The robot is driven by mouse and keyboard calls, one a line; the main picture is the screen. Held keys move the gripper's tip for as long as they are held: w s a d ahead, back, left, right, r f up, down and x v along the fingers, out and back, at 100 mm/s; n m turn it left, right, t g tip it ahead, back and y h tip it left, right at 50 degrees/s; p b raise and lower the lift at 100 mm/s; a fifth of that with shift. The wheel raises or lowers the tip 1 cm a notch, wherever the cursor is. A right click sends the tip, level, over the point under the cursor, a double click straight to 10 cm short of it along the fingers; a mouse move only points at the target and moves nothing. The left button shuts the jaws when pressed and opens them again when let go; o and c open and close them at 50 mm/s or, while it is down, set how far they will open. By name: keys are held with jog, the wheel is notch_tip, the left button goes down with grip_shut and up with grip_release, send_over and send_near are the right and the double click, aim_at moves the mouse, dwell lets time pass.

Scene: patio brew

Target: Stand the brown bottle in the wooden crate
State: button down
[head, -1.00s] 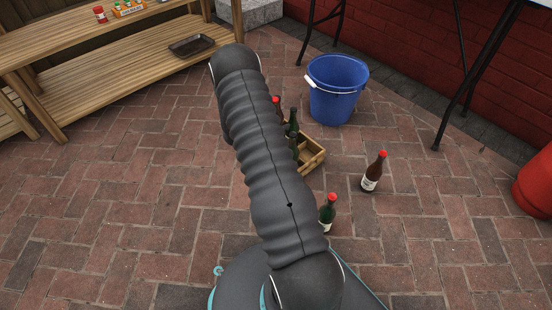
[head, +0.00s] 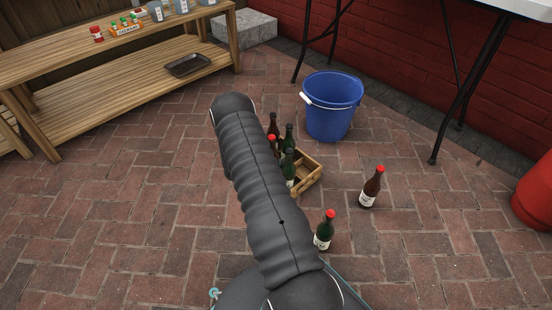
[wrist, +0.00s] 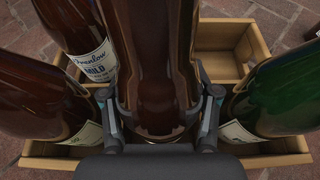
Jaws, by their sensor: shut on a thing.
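My gripper (wrist: 163,112) is shut on a brown bottle (wrist: 152,60) in the wrist view, its fingers on either side of the glass. The bottle is roughly upright, over or inside the wooden crate (wrist: 290,147); I cannot tell whether its base touches the crate floor. The crate also shows in the head view (head: 309,182), partly behind my arm. A labelled brown bottle (wrist: 75,30) and another brown bottle (wrist: 35,95) are left of the held one. A green bottle (wrist: 275,95) is on its right. My arm hides the gripper in the head view.
A red-capped brown bottle (head: 371,188) and a red-capped green bottle (head: 324,231) stand on the bricks right of my arm. A blue bucket (head: 333,108) stands behind the crate. A wooden shelf (head: 120,85) is at the left. An empty crate compartment (wrist: 215,65) shows behind the held bottle.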

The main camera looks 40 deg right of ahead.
jog(key=shift+c, duration=1.3)
grip_release()
jog(key=w+p+v, duration=0.1)
jog(key=v, duration=1.1)
jog(key=s+a+r+m+g+y, duration=0.1)
jog(key=s+a+r+m+y, duration=0.2)
jog(key=r, duration=0.7)
jog(key=s+a+r+m, duration=0.2)
jog(key=s+r+m, duration=0.2)
jog(key=r, duration=0.5)
jog(key=s+a+r+m+g+y, duration=0.1)
jog(key=s+a+r+m+y, duration=0.2)
jog(key=r, duration=0.7)
jog(key=s+a+r+m+t+y, duration=0.3)
jog(key=s+a+r, duration=0.4)
jog(key=s, duration=0.3)
jog(key=s+a+r+m+t+y, duration=0.3)
jog(key=s+a+r+m, duration=0.3)
jog(key=s+a, duration=0.4)
jog(key=shift+a+r+y, duration=0.3)
jog(key=shift+r+y, duration=0.4)
jog(key=shift+y, duration=0.1)
